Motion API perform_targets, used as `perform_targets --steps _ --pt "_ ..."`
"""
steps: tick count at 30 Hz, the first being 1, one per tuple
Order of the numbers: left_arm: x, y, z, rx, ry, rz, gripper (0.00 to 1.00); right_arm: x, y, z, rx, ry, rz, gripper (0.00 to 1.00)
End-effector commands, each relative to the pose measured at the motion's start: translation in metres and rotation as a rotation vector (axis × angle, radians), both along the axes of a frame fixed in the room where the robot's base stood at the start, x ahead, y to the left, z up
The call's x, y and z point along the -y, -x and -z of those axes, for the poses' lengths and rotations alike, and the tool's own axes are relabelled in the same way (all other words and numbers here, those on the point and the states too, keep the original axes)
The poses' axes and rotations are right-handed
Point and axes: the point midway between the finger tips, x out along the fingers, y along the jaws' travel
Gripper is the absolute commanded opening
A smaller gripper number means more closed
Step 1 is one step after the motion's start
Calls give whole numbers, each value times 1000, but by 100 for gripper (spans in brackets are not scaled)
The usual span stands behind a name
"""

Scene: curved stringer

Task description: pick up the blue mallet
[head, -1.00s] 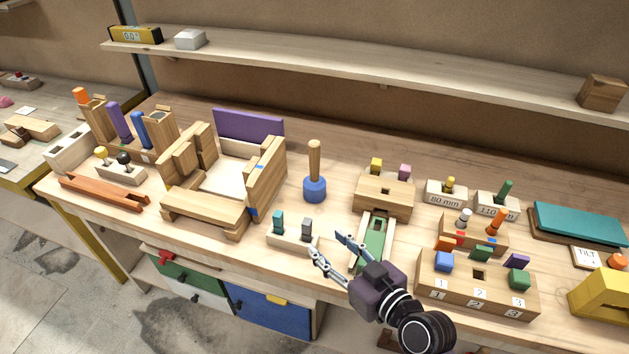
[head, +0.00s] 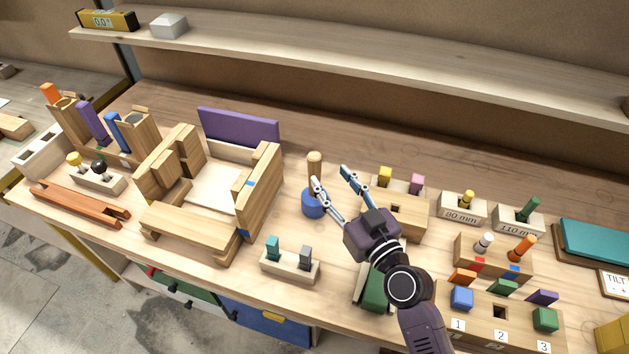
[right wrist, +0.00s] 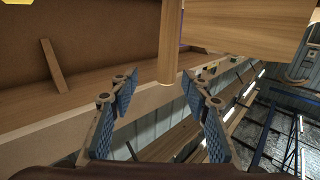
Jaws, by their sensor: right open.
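The blue mallet (head: 312,205) stands upright on the bench, blue head down and pale wooden handle up. My right gripper (head: 331,176) is open and empty at its right. One fingertip overlaps the mallet in the head view, so I cannot tell whether they touch. In the right wrist view a round wooden rod (right wrist: 168,50), which looks like the mallet handle, shows between and beyond the open fingers (right wrist: 166,90). The blue head is not visible there. My left gripper is not in view.
Left of the mallet stands a wooden fixture (head: 258,190) with a purple panel (head: 238,125). A block with teal and grey pegs (head: 290,265) lies in front. A wooden block with yellow and pink pegs (head: 408,215) is close on the right. Bare bench lies behind the mallet.

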Motion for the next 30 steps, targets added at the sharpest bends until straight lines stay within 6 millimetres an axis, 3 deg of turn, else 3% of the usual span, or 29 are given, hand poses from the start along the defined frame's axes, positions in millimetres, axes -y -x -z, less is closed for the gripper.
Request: perform_targets --steps 13,18,26,30 --pt "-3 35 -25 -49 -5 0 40 -33 -44 -13 -1 -4 -2 43" --pt "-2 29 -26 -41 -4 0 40 -40 -60 -9 0 -1 -1 43" --pt "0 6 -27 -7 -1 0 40 -41 -62 -7 0 0 -1 43" --pt "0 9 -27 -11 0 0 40 -41 -62 -7 0 0 -1 31"
